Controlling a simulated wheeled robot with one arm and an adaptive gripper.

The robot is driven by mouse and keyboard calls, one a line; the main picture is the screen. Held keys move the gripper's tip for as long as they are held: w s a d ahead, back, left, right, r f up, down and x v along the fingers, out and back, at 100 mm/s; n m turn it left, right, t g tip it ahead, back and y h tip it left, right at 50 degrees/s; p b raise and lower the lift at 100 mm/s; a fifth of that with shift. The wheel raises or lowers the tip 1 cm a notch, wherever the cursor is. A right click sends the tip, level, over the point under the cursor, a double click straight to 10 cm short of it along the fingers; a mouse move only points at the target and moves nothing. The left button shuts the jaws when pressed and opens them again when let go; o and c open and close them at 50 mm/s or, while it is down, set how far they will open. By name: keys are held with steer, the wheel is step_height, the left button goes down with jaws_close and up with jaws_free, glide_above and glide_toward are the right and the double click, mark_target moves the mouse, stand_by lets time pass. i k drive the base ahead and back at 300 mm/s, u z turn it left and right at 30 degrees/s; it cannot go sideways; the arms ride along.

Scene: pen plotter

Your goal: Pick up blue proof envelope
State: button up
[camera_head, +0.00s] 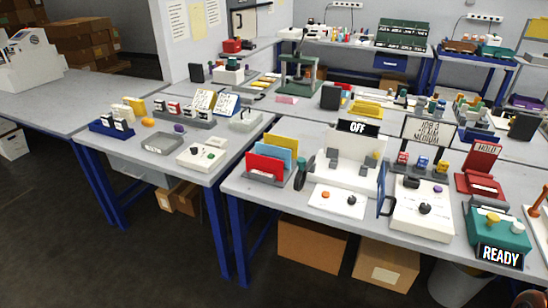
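A blue flat piece that looks like the blue proof envelope (275,153) stands upright in a grey rack (253,177) at the near left of the front table. A red envelope (265,167) stands in front of it and hides its lower part. A yellow envelope (284,144) stands behind it. My gripper is not in view.
Right of the rack stand a dark upright object (303,173) and a white machine with an OFF sign (358,127). A white control panel (338,200) lies in front. Cardboard boxes (310,243) sit under the table. Dark floor (155,265) at the lower left is clear.

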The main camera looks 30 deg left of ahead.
mark_target(266, 150)
steer(key=u, duration=0.15)
steer(key=i, duration=0.35)
steer(key=u, duration=1)
steer(key=i, duration=1.05)
steer(key=u, duration=1.15)
steer(key=i, duration=0.25)
steer(key=u, duration=0.2)
